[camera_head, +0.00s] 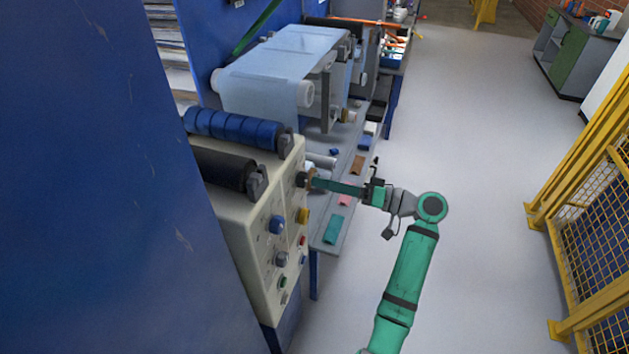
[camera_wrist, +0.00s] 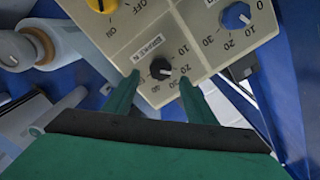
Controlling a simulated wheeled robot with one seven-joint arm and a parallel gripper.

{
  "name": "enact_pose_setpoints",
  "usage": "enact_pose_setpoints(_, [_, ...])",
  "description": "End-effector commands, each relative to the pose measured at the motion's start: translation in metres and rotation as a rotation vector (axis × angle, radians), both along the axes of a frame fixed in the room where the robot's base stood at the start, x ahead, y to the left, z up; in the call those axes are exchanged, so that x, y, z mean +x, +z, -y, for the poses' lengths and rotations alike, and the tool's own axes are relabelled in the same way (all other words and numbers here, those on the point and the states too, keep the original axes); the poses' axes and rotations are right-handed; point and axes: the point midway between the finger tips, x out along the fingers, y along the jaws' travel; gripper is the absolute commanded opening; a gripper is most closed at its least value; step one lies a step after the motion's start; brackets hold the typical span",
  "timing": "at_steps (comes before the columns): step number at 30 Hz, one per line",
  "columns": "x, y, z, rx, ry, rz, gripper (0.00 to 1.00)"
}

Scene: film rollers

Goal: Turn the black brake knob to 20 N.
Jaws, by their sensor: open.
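The black brake knob (camera_wrist: 161,68) sits on the beige control panel (camera_wrist: 147,22), among scale numbers that I see partly and at an angle. It also shows in the head view (camera_head: 302,179) near the panel's upper right edge. A light mark shows on the knob, but I cannot read its setting. My gripper (camera_wrist: 160,77) is open, with one green finger on each side of the knob in the wrist view. In the head view my gripper (camera_head: 313,182) reaches the knob from the right. I cannot tell whether the fingers touch it.
A blue knob (camera_wrist: 236,16) with its own scale and a yellow knob (camera_wrist: 101,4) are on the same panel. A blue roller (camera_head: 232,128) lies above the panel. A grey bench (camera_head: 333,228) with small items stands behind. A yellow fence (camera_head: 585,200) is at right; the floor between is clear.

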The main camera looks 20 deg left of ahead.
Motion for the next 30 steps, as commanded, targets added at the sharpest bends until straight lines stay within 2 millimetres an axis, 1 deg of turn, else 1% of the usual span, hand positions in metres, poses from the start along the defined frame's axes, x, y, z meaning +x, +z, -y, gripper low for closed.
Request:
enact_pose_setpoints(1, [0.0, 0.0, 0.011, 0.001, -0.004, 0.0, 0.51])
enact_pose_setpoints(6, [-0.001, 0.0, 0.04, -0.001, -0.002, 0.0, 0.51])
enact_pose_setpoints(9, [-0.001, 0.0, 0.052, 0.001, -0.002, 0.0, 0.51])
enact_pose_setpoints(12, [-0.002, 0.0, 0.06, 0.0, -0.001, 0.001, 0.51])
enact_pose_setpoints(17, [-0.002, 0.0, 0.064, 0.0, 0.0, 0.001, 0.51])
enact_pose_setpoints(30, [-0.002, -0.001, 0.063, -0.001, -0.002, -0.001, 0.51])
